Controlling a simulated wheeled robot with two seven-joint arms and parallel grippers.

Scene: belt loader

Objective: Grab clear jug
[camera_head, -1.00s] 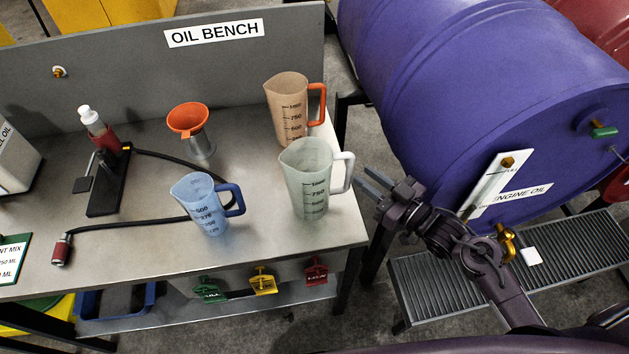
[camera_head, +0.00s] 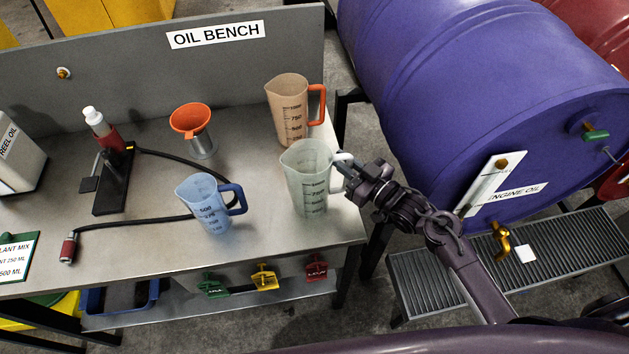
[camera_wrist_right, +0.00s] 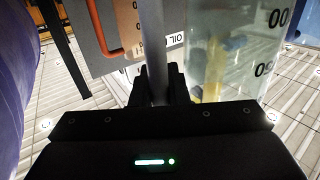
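The clear jug (camera_head: 307,185) is a pale, see-through measuring jug with dark marks and a whitish handle on its right side. It stands upright near the bench's right edge. My right gripper (camera_head: 344,168) is at this handle, coming from the right. In the right wrist view, the dark fingers (camera_wrist_right: 158,88) lie on either side of a grey upright bar, seemingly the handle, with the jug's wall (camera_wrist_right: 228,55) to the right. Whether the fingers press on it is unclear. My left gripper is out of view.
A brown jug (camera_head: 290,110) with an orange handle stands behind. A blue jug (camera_head: 208,212) stands left, near an orange funnel (camera_head: 190,122). A purple drum (camera_head: 465,100) fills the right side. A slatted platform (camera_head: 430,290) lies below it.

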